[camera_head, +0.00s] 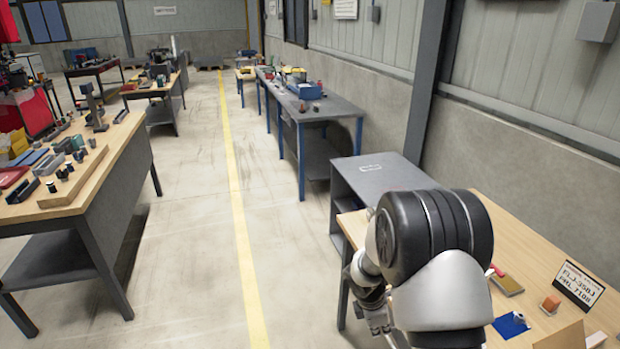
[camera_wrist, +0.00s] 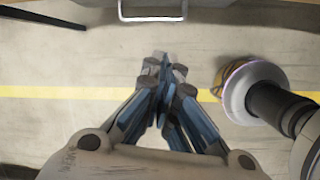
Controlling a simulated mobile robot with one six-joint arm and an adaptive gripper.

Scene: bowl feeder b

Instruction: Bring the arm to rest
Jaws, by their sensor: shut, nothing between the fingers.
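My gripper (camera_wrist: 165,68) is in the middle of the wrist view, with its fingers together and nothing held between them. Below and behind the fingers, the wrist view shows the concrete floor (camera_wrist: 60,125) with a yellow line (camera_wrist: 50,91) across it. In the head view my arm is folded at the lower right, in front of the wooden table. Its large dark joint hides part of that table. The fingertips cannot be made out clearly there.
The wooden table (camera_head: 535,235) at right holds a blue square (camera_head: 510,325), an orange block (camera_head: 551,304) and a sign (camera_head: 578,285). A grey bench (camera_head: 385,178) adjoins it. A workbench (camera_head: 98,165) with many parts stands at left. The aisle (camera_head: 190,220) between is clear.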

